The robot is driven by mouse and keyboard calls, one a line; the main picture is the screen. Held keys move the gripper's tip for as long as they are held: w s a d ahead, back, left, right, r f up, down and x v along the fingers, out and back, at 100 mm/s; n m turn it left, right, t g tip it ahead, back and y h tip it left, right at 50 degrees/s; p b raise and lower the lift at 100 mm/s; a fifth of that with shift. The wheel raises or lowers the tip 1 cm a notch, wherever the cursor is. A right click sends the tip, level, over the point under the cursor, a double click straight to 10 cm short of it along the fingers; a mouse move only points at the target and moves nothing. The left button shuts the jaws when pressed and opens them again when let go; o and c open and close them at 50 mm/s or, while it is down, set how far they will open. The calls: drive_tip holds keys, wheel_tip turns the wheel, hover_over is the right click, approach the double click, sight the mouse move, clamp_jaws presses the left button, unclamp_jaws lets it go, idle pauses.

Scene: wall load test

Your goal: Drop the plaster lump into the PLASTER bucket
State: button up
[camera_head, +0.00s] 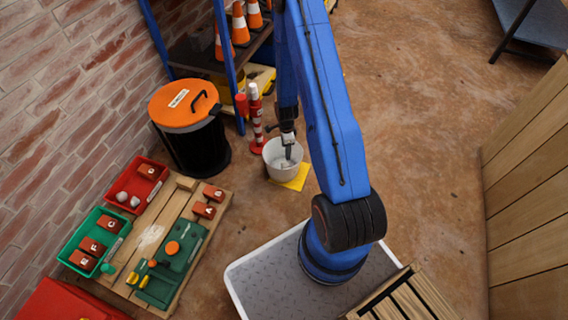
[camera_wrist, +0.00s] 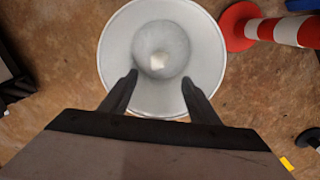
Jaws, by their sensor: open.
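A white bucket (camera_head: 279,170) stands on a yellow patch (camera_head: 293,180) on the floor. In the wrist view I look down into the bucket (camera_wrist: 113,62). A small pale lump (camera_wrist: 158,61), which looks like the plaster lump, shows near the middle of the bucket's bottom. My gripper (camera_head: 288,153) points down at the bucket's mouth. In the wrist view its two fingers (camera_wrist: 160,79) are spread apart with nothing between them, and the lump lies beyond their tips. No PLASTER label on the bucket can be read.
A red and white post (camera_head: 256,120) stands close behind the bucket. A black bin with an orange lid (camera_head: 180,103) is at left. A red tray (camera_head: 150,172) with two pale lumps and a green tray (camera_head: 88,222) with bricks lie by the wall. Floor right of my arm is clear.

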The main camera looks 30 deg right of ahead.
wheel_tip(320, 180, up, 17)
idle(0.7)
drive_tip(key=shift+f, duration=0.1)
